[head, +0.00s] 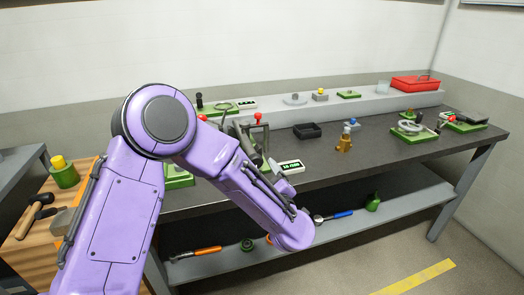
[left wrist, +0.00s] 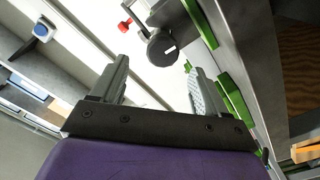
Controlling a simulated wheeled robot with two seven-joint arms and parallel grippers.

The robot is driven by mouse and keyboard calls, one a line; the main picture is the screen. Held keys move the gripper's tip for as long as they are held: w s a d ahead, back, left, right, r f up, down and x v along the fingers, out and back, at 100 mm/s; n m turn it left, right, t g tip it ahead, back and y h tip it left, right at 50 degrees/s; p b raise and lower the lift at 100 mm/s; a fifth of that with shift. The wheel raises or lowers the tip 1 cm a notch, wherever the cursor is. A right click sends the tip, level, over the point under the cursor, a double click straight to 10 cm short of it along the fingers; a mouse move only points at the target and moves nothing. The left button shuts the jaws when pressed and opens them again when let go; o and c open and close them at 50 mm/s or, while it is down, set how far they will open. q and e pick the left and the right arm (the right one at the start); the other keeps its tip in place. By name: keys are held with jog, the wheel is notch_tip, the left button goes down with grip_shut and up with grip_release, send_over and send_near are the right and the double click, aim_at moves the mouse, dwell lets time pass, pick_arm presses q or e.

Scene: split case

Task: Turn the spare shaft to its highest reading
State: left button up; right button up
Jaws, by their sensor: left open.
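A dark round disc with a white mark (left wrist: 163,47) shows ahead of my left gripper (left wrist: 158,66) in the left wrist view. A red-tipped lever (left wrist: 124,25) sits beside it. My left gripper is open, with nothing between its fingers; the disc lies beyond the fingertips, with no clear contact. In the head view my purple arm covers much of the devices at the bench's left end. A red-knobbed lever (head: 258,117) and a small lit display (head: 290,167) show past it. The display is too small to read, and I cannot tell which part is the spare shaft. My right gripper is out of view.
On the dark bench (head: 375,150) stand a black tray (head: 307,130), a brass fitting (head: 344,140) and green-based devices (head: 414,132) at the right. A raised shelf behind holds a red box (head: 415,83). A lower shelf (head: 400,205) holds tools. The bench's front middle is clear.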

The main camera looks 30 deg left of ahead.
aim_at(255, 163)
pick_arm(q)
jog(key=a, duration=0.2)
jog(key=w+a, duration=0.1)
jog(key=shift+w+r+p, duration=0.1)
jog(key=shift+r+p, duration=0.2)
jog(key=x, duration=0.6)
jog(key=shift+w+f+p, duration=0.3)
jog(key=shift+f+p, duration=0.05)
jog(key=shift+p, duration=0.05)
jog(key=shift+w+a+r, duration=0.1)
jog(key=shift+a, duration=0.05)
jog(key=shift+c, duration=0.2)
jog(key=c, duration=0.9)
